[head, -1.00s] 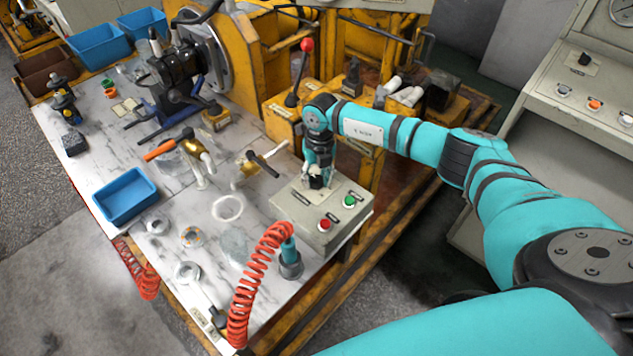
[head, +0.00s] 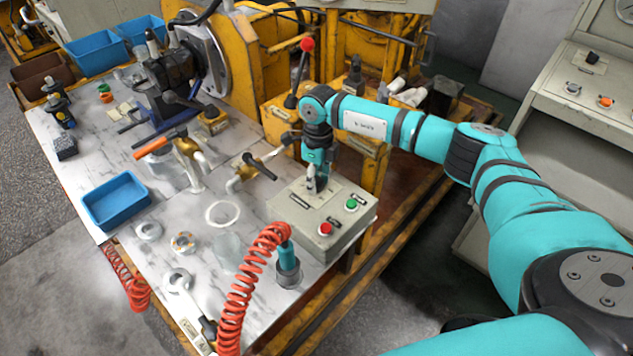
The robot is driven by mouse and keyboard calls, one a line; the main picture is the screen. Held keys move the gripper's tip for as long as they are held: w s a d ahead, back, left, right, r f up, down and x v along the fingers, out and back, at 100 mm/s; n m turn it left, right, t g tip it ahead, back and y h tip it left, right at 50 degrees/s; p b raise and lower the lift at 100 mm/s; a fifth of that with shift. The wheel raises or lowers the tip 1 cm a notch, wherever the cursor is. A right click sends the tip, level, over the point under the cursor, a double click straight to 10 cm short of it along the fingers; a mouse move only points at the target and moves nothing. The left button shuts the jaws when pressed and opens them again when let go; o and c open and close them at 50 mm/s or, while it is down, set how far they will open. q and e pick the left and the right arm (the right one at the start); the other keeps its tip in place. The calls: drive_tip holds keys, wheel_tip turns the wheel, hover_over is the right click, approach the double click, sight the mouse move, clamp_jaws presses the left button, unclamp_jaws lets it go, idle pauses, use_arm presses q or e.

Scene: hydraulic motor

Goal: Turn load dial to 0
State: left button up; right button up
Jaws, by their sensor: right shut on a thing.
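A grey control box (head: 327,246) stands on the right edge of the marble-topped bench. Its top carries a green button (head: 351,204), a red button (head: 325,229) and small dark label plates. My right gripper (head: 315,189) points down at the back left part of the box top. It is shut on what seems to be the load dial, which the fingers hide, so the dial's setting cannot be read. My left gripper is not in view.
A coiled red hose (head: 255,290) stands in front of the box. Brass valves (head: 240,178), a blue tray (head: 116,200) and loose rings lie to the left. A red-knobbed lever (head: 307,45) rises behind the box. A cabinet (head: 570,115) with knobs stands at far right.

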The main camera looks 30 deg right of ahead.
sight(318, 179)
drive_tip(key=shift+n, duration=0.3)
drive_tip(key=o, duration=1.1)
drive_tip(key=shift+o, duration=0.2)
drive_tip(key=shift+r, duration=0.1)
wheel_tip(318, 179, up, 12)
drive_tip(key=shift+w+d, duration=0.25)
